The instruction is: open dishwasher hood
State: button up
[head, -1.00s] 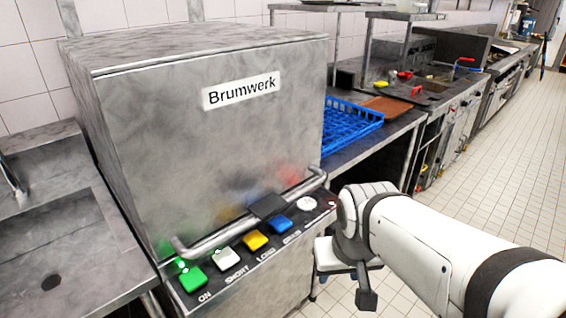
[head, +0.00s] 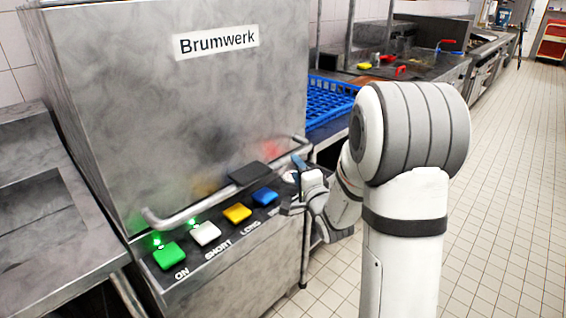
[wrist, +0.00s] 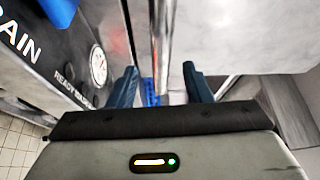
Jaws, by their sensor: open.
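The dishwasher hood (head: 120,110) is a grey steel box with a "Brumwerk" label, and it is down. Its bar handle (head: 190,213) runs along the lower front, with a black pad (head: 250,172) near its middle. My gripper (head: 299,163) is near the right end of the handle. In the wrist view my gripper (wrist: 162,88) is open, with two blue fingers apart. The handle bar (wrist: 161,35) lines up with the gap between them. I cannot tell how deep it sits there. The gripper body hides part of the control panel.
Below the handle the panel carries a green button (head: 168,256), a white button (head: 206,233), a yellow button (head: 237,212) and a blue button (head: 265,196). A blue rack (head: 330,100) stands on the right counter. A sink lies left. Tiled floor is open at right.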

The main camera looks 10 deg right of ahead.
jog(key=shift+f+m+t+y, duration=0.4)
jog(key=shift+f+m+y, duration=0.1)
jog(key=shift+y, duration=0.1)
jog(key=shift+w+a+r, duration=0.15)
jog(key=shift+w, duration=0.1)
jog(key=x, duration=0.7)
jog(key=shift+w+r, duration=0.2)
jog(key=shift+c, duration=0.5)
grip_shut()
